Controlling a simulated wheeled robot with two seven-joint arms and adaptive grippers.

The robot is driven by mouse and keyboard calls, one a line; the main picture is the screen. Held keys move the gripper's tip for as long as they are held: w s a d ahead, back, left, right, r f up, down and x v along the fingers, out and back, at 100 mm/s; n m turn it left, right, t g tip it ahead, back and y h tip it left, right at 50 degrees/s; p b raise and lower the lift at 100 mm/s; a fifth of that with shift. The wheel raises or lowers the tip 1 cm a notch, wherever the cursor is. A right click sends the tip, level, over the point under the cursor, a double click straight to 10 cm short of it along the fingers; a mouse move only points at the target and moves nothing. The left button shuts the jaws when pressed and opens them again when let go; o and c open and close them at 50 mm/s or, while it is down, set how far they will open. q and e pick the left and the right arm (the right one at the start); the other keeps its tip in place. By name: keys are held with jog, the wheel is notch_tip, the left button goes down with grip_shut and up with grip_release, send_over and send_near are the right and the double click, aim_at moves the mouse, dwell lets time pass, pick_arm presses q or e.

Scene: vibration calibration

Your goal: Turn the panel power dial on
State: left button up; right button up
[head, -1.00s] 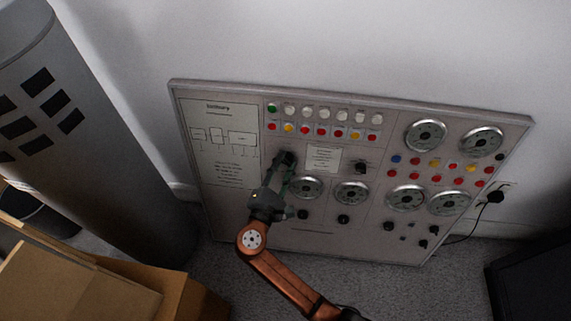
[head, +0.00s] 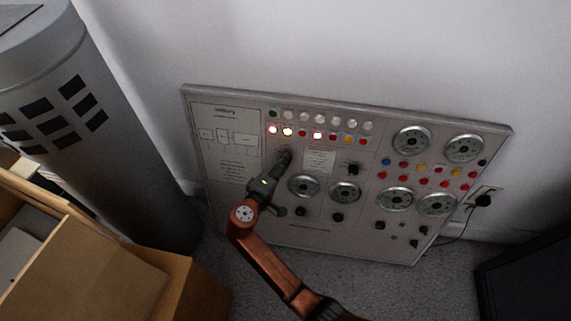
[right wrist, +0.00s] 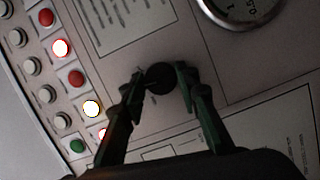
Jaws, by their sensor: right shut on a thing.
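The grey control panel (head: 232,203) leans against the wall. Its black power dial (right wrist: 162,78) shows in the right wrist view between my fingertips. My right gripper (head: 284,158) reaches the upper left part of the panel and covers most of the dial in the head view. In the right wrist view my right gripper (right wrist: 163,80) is shut on the dial, one finger on each side. Several lamps in the second row are lit, among them a red lamp (head: 273,129) and a yellow lamp (head: 288,131). My left gripper is not in view.
Round gauges (head: 345,192) and another black knob (head: 353,169) sit right of my gripper. A grey cylinder (head: 110,130) and a cardboard box (head: 100,275) stand at the left. A plug (head: 483,200) is in the wall socket at the right.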

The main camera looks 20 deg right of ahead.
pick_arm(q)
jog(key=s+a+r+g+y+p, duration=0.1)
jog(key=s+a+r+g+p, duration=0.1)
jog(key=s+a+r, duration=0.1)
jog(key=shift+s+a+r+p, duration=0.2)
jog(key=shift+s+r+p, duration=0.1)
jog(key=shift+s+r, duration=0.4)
pick_arm(e)
jog(key=shift+s+d+m+y, duration=0.1)
jog(key=shift+m+y, duration=0.4)
jog(key=shift+m, duration=1.1)
jog(key=shift+m+y, duration=0.5)
jog(key=shift+m, duration=1.1)
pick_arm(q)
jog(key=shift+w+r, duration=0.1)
pick_arm(e)
jog(key=o, duration=1.1)
jog(key=shift+r, duration=0.15)
notch_tip(320, 180, up, 10)
jog(key=shift+f, duration=0.1)
